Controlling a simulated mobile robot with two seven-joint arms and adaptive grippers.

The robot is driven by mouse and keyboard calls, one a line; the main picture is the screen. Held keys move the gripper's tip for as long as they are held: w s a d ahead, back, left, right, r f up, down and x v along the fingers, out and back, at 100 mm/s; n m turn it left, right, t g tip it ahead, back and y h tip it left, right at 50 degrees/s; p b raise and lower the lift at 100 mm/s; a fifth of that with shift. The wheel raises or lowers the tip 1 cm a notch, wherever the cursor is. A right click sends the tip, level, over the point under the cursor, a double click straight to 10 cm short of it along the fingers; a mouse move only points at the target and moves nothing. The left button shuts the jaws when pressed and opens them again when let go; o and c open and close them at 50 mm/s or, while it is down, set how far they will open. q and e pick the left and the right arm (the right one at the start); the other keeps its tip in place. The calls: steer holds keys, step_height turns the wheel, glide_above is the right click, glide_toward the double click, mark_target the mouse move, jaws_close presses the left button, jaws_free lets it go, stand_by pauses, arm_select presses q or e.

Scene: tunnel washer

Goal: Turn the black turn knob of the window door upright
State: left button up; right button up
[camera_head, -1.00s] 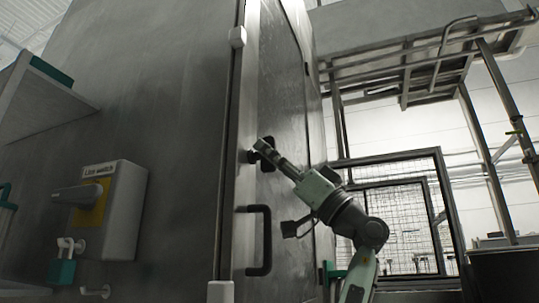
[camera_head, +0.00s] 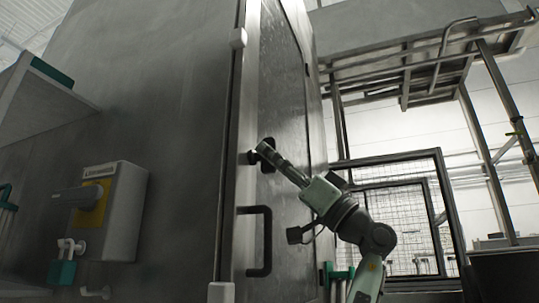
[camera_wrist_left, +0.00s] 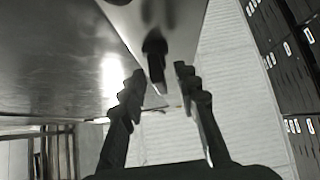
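The black turn knob (camera_wrist_left: 155,58) shows in the left wrist view, just ahead of and between the fingertips of my left gripper (camera_wrist_left: 160,78). Its dark lever points toward the gripper in that view. Both fingers stand apart, with a gap on each side of the knob; I see no clear grip. In the head view my left gripper (camera_head: 264,150) reaches the window door (camera_head: 283,100) from the right at knob height and covers much of the knob (camera_head: 268,166). The knob's exact angle cannot be told there. My right gripper is in neither view.
A black bar handle (camera_head: 266,242) sits on the door below the knob. A grey switch box (camera_head: 122,212) with a lever is on the wall at left. A mesh fence (camera_head: 400,215) and a raised metal platform (camera_head: 425,70) stand at right.

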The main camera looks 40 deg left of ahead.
arm_select(q)
steer(key=v, duration=1)
steer(key=shift+d+f, duration=0.25)
steer(key=shift+d, duration=0.05)
steer(key=shift+w, duration=0.1)
